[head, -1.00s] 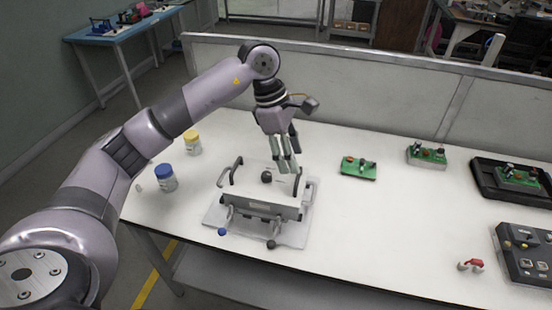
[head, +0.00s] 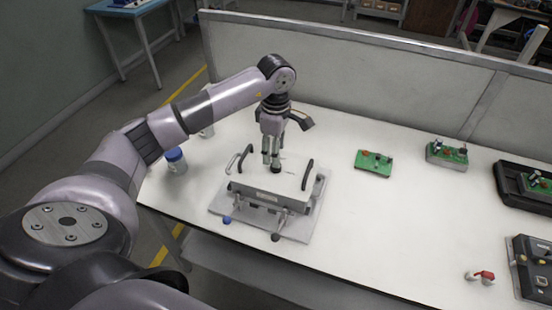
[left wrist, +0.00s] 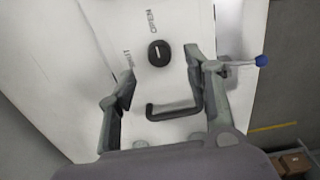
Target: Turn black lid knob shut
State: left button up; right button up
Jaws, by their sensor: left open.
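The black lid knob (left wrist: 158,53) is round with a small pale mark across its top. It sits on a white lid (left wrist: 112,32) printed OPEN and SHUT beside the knob. In the head view the lid tops a box on a grey base plate (head: 230,205). My left gripper (head: 271,160) points down over the lid from behind. Its two fingers are open and, in the left wrist view, the fingertips (left wrist: 158,70) lie either side of the knob, apart from it. In the head view the fingers partly hide the knob. My right gripper is not in view.
Black handles (head: 307,174) rise from the lid. A blue-tipped lever (head: 227,220) and a dark-tipped lever (head: 275,237) stick out in front. A blue-capped jar (head: 176,161) stands left. Green circuit boards (head: 374,160) lie to the right, with clear table between.

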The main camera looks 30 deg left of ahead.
aim_at(276, 170)
pick_arm(q)
notch_tip(276, 170, down, 4)
jog(key=shift+p, duration=0.3)
jog(key=shift+f, duration=0.45)
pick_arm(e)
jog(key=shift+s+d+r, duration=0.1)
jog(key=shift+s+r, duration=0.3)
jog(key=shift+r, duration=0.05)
pick_arm(q)
jog(key=shift+c, duration=0.6)
grip_shut()
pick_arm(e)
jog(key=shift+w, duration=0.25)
